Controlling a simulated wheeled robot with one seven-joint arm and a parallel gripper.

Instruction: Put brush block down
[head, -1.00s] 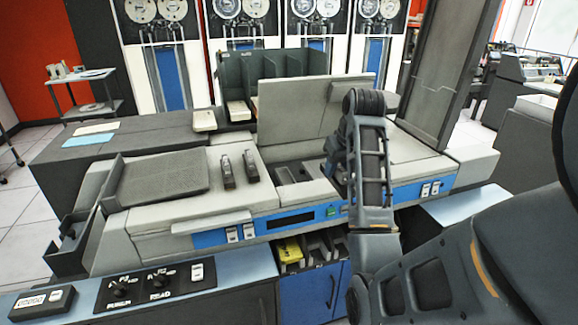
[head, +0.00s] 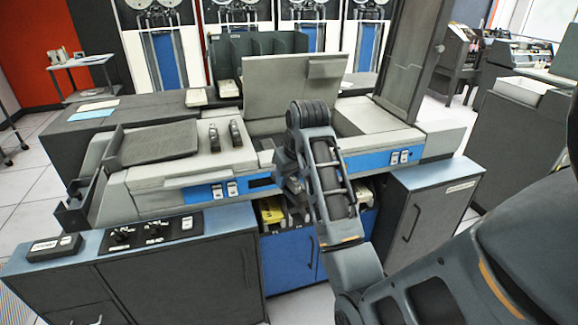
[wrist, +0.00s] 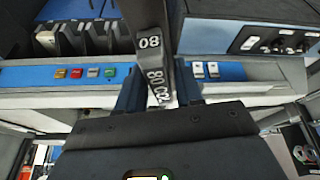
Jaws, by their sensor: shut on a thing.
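The brush block (wrist: 152,45) is a dark, narrow piece with raised pale lettering that reads "80". In the wrist view it stands between the two fingers of my gripper (wrist: 158,84), which is shut on it. In the head view my gripper (head: 291,192) is in front of the machine (head: 160,178), just below its blue front strip and near the open bins. The arm partly covers it there, and I cannot make out the held block.
Two similar dark blocks (head: 236,133) stand on the machine's top. Open bins, one holding a yellow item (head: 270,211), sit below the strip.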

